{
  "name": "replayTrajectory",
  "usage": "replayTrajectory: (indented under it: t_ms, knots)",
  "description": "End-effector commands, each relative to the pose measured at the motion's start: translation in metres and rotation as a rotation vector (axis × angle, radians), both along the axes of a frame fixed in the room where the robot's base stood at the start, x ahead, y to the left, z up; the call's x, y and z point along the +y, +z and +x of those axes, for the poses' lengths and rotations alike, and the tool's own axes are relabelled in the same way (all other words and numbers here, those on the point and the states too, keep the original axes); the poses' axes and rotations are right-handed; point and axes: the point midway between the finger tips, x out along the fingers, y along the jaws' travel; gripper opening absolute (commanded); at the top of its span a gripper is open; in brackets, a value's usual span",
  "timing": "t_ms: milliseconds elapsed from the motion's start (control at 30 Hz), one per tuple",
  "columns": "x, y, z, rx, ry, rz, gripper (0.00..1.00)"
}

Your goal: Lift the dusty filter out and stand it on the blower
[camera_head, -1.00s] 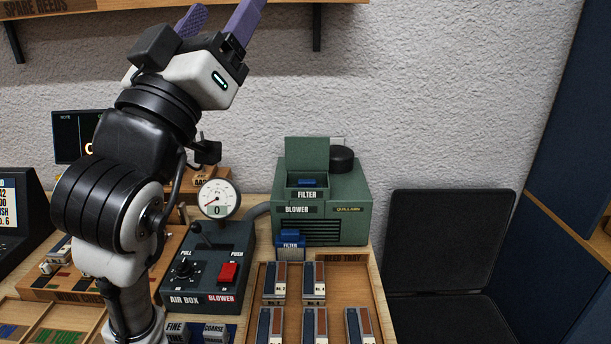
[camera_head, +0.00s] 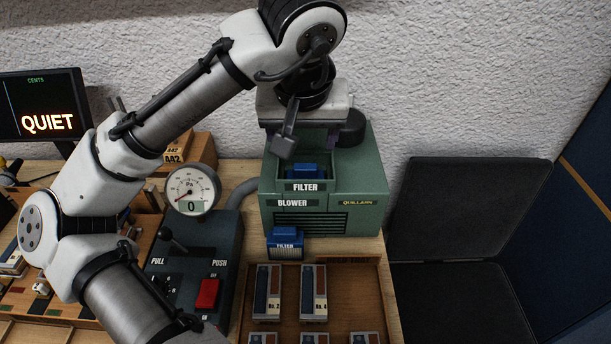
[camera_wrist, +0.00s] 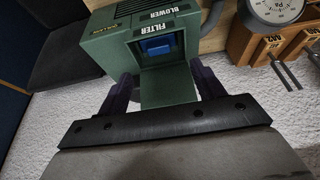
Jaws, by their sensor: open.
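The green blower (camera_head: 325,215) stands at the back of the table against the wall. Its FILTER slot is open and a blue filter (camera_head: 303,170) sits in it; only its blue top shows, so its dust cannot be seen. The slot's filter also shows in the wrist view (camera_wrist: 155,47). A second blue filter with a pale pleated face (camera_head: 285,244) stands on the table in front of the blower. My gripper (camera_wrist: 165,76) is open and empty behind the slot, its purple fingers on either side of the raised green lid (camera_wrist: 168,90). Contact with the lid cannot be told.
A black round part (camera_head: 352,128) sits on the blower's back right. A hose runs left from it near the pressure gauge (camera_head: 190,190). The air box (camera_head: 200,255) with a red switch and a wooden tray (camera_head: 352,290) of small blocks lie in front. A black chair stands right.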

Motion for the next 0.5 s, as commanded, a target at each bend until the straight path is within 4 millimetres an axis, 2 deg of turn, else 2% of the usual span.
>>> replayTrajectory:
  t_ms: [100,233,500]
  knots:
    - [-0.001,-0.023,0.009,0.002,-0.003,-0.005,0.67]
    - [-0.001,-0.042,0.018,0.0,-0.002,-0.004,0.67]
    - [-0.001,-0.058,0.027,-0.003,-0.002,-0.003,0.67]
